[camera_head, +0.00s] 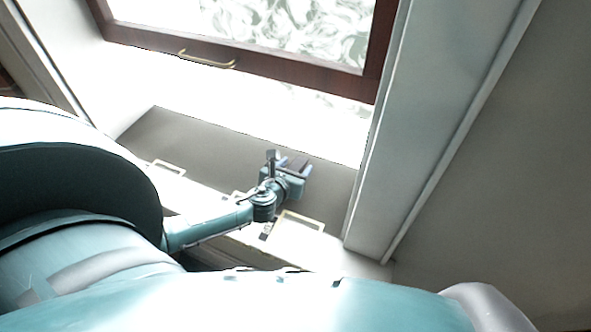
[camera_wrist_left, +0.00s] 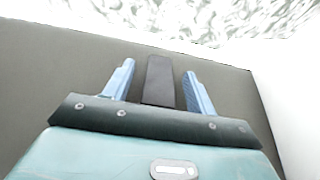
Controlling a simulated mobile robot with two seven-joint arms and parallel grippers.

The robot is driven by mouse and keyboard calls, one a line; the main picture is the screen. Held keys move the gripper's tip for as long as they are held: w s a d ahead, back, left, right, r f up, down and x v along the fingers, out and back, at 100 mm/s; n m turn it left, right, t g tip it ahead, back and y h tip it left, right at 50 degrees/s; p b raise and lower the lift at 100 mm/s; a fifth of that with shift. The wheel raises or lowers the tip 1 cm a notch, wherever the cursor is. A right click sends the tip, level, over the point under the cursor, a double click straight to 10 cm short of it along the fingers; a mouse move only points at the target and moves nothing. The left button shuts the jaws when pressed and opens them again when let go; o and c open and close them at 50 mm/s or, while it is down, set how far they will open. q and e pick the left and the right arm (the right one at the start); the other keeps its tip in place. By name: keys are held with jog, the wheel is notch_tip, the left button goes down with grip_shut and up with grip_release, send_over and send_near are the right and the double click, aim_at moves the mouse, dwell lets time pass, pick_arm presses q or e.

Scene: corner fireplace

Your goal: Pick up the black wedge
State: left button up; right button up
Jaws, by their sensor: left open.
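The black wedge (camera_wrist_left: 159,82) is a dark, narrow block in the left wrist view. It lies lengthwise between the two blue fingers of my left gripper (camera_wrist_left: 160,70), with a visible gap on each side. The gripper is open around it and not closed on it. The wedge's near end is hidden behind the gripper's dark front edge. In the head view my left gripper (camera_head: 289,161) is over the grey-brown surface, and the wedge is small and hard to make out there. My right gripper is not in view.
The grey-brown top (camera_head: 200,138) is otherwise bare around the gripper. A pale post or wall edge (camera_head: 415,120) rises to the right of it. A dark wooden frame with a brass handle (camera_head: 207,60) is behind. Light-framed drawer or door fronts (camera_head: 297,222) are below the top's front edge.

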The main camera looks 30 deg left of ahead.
pick_arm(q)
jog(key=shift+w, duration=0.15)
jog(key=c, duration=1)
jog(key=shift+c, duration=0.2)
